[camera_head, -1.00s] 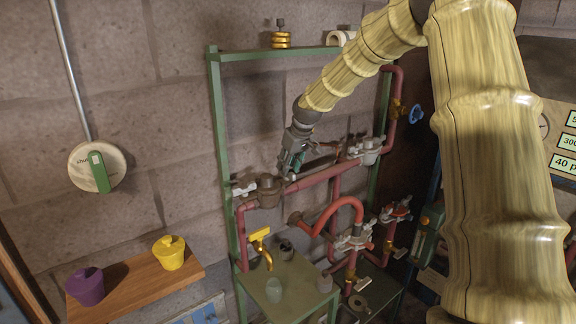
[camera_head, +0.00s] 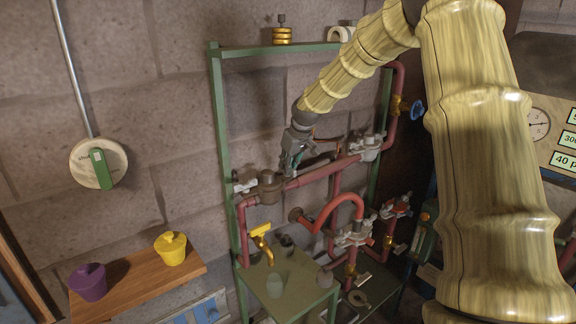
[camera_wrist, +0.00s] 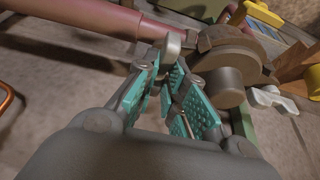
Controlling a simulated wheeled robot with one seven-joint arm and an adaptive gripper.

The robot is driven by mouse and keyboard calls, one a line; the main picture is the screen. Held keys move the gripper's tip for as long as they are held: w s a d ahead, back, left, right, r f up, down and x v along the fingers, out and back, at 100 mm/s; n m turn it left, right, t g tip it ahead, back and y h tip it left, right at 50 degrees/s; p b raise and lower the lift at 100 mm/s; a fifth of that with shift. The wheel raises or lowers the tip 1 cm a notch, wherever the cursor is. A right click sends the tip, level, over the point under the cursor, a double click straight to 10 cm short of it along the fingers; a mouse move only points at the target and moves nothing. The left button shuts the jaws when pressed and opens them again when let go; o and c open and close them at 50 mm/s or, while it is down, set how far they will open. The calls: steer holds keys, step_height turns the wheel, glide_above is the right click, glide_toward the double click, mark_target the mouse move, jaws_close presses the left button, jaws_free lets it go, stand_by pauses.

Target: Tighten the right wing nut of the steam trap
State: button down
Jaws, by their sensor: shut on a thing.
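The steam trap (camera_head: 268,187) is a dark brown round body on the red pipe at the left of the green rack. It also shows in the wrist view (camera_wrist: 225,75) at the upper right. A pale wing nut (camera_head: 243,186) sits on its left side and shows in the wrist view (camera_wrist: 272,99). My gripper (camera_head: 286,173) is at the trap's right side. In the wrist view its teal-padded fingers (camera_wrist: 163,70) are closed around the right wing nut (camera_wrist: 170,46), of which a grey rounded piece shows at the fingertips. The rest of this nut is hidden.
The red pipe (camera_head: 325,172) runs right from the trap to a pale clamped fitting (camera_head: 365,146). A yellow tap (camera_head: 262,232) hangs below the trap. A wooden shelf (camera_head: 140,283) holds purple and yellow pots at lower left.

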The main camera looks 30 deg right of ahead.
steer(key=shift+m, duration=0.3)
steer(key=m+h+b, duration=0.1)
steer(key=m+h, duration=0.1)
steer(key=m, duration=0.2)
steer(key=shift+a, duration=0.1)
steer(key=m, duration=0.2)
steer(key=m+g+h, duration=0.1)
steer(key=m, duration=0.1)
steer(key=shift+w+a+r+m+h, duration=0.1)
steer(key=shift+m+h, duration=0.2)
steer(key=shift+m, duration=0.1)
steer(key=m+g, duration=0.1)
steer(key=m, duration=0.1)
steer(key=m+g+h+p, duration=0.1)
steer(key=m, duration=0.2)
steer(key=shift+w, duration=0.15)
steer(key=shift+m+g+p, duration=0.4)
steer(key=shift+m+g, duration=0.2)
steer(key=shift+m, duration=1.2)
steer(key=c, duration=1.5)
jaws_free()
